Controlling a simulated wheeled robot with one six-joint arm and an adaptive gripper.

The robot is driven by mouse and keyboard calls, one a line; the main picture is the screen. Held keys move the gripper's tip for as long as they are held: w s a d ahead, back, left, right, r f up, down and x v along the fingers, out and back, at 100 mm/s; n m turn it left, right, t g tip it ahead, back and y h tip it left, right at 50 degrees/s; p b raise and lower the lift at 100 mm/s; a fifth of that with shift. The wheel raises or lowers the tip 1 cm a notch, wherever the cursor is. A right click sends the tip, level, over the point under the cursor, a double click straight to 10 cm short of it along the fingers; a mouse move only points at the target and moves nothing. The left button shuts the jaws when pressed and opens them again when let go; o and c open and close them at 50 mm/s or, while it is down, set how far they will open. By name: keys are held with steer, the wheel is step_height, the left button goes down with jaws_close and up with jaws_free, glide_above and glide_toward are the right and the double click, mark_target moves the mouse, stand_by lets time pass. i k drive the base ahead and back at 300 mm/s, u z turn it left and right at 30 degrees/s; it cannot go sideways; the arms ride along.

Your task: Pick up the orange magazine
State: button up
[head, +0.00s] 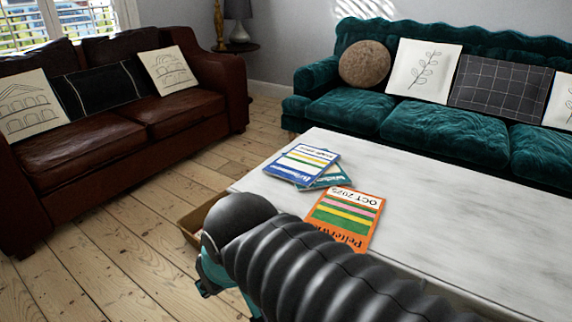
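The orange magazine (345,216) lies flat on the pale coffee table (450,205), with green, yellow and pink stripes and a white band reading "OCT 2025". My dark ribbed arm crosses in front of it and hides part of its lower edge. My gripper (222,283) shows only in part at the lower left of my arm, beside the table's left edge and apart from the magazine. Its fingertips are hidden or too unclear to tell whether it is open.
A blue magazine (302,163) overlaps a teal one (331,177) just behind the orange magazine. A brown leather sofa (130,130) stands at the left and a teal sofa (440,132) behind the table. Bare floorboards (110,245) lie clear at the left. The table's right side is bare.

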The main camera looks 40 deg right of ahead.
mark_target(352, 216)
steer(key=u, duration=0.55)
steer(key=i, duration=0.7)
steer(key=z, duration=2.2)
steer(key=i, duration=0.5)
steer(key=z, duration=0.45)
steer(key=k, duration=0.15)
steer(key=z, duration=0.8)
steer(key=i, duration=0.2)
steer(key=u, duration=0.45)
